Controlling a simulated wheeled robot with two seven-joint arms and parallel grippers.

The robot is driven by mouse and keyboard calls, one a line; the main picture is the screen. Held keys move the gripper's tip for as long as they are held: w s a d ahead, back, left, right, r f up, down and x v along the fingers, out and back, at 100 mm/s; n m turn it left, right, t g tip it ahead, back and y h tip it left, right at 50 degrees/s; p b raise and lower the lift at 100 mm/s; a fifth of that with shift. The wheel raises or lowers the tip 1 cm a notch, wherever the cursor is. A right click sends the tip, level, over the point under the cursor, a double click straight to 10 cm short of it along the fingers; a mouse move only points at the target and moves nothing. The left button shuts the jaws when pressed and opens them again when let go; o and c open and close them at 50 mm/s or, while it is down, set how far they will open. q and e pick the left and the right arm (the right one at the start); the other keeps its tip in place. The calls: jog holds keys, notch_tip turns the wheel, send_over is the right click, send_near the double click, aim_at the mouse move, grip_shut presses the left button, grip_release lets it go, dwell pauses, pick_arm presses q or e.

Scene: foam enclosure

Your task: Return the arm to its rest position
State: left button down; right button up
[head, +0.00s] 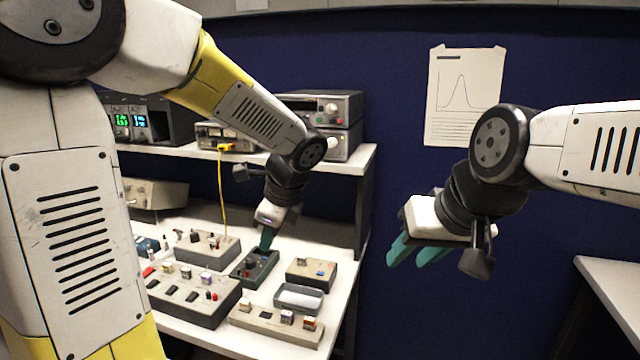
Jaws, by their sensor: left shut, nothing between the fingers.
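My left arm comes in from the left and reaches down over the workbench. My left gripper (266,240) is shut and points down, with its green fingertips just at a small dark green box (257,268) that carries a red knob and a black knob. I cannot tell whether the fingertips touch the box. Nothing shows between the fingers. My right gripper (408,262) hangs in free air at the right, in front of the blue wall. Its two green fingers are apart with nothing between them.
The white bench (218,343) holds several grey boxes with buttons and an open grey tray (299,298). A shelf (352,165) behind carries instruments (330,108); a yellow cable (222,190) hangs down. A white table (612,290) stands at the right. A paper chart (462,97) is on the wall.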

pick_arm(q)
jog(key=s+a+r+n+t+h, duration=0.1)
jog(key=s+r+n+h, duration=0.2)
jog(key=s+n, duration=0.4)
jog(key=s+a+r+n+t+h, duration=0.2)
jog(key=s+n, duration=0.6)
jog(key=n, duration=0.5)
jog(key=shift+r+h, duration=0.4)
jog(key=shift+r, duration=0.3)
